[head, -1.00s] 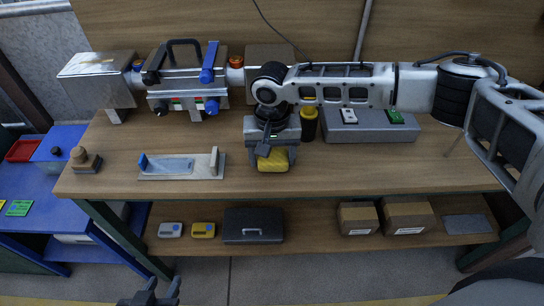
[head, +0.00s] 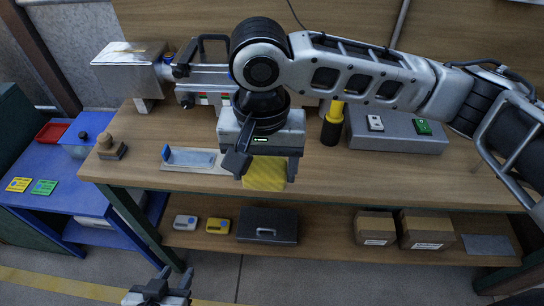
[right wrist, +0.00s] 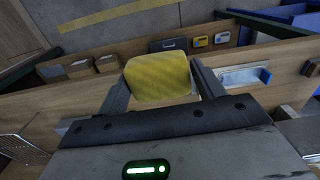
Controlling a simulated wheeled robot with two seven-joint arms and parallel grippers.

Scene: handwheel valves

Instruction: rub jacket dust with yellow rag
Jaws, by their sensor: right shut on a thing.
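In the right wrist view the rag (right wrist: 158,80) sits as a squarish yellow pad between both fingers (right wrist: 160,88). My left gripper (head: 172,284) is at the bottom of the head view, empty, its fingers apart. A silver metal-clad body (head: 132,62) on the pipe line at the back left may be the jacket. I cannot make out dust on it. My right arm hides part of the pipe line.
A valve assembly (head: 205,88) stands right of the silver body. On the bench (head: 350,180) are a stamp-like block (head: 108,148), a tray (head: 190,160), a black and yellow cylinder (head: 331,126) and a grey box (head: 400,140).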

